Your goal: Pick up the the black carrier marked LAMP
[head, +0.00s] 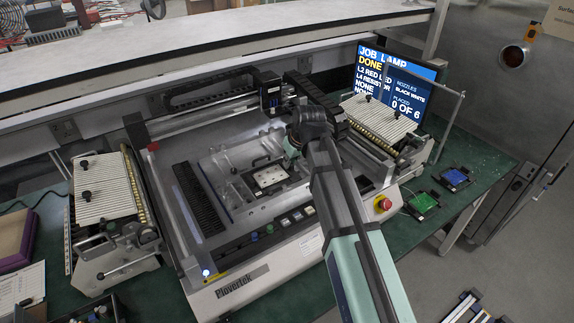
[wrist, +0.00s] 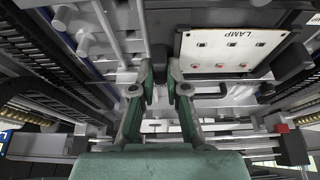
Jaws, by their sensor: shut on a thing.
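The black carrier marked LAMP (wrist: 290,62) shows in the wrist view with a white board (wrist: 228,48) on it, lettered LAMP and bearing several red marks. In the head view the board (head: 270,177) lies in the middle of the machine's bed. My gripper (wrist: 161,82) is shut, its two green-grey fingers close together at the carrier's left side in the wrist view, on a narrow dark part that looks to be the carrier's. The exact grip is hard to see. In the head view my arm hides the fingertips.
The machine's gantry (head: 205,97) and its head (head: 270,95) stand just behind my arm. Feeder banks (head: 100,195) flank both sides. A screen (head: 400,85) reads JOB LAMP, DONE. Green (head: 422,203) and blue (head: 455,177) boards lie on the bench at right.

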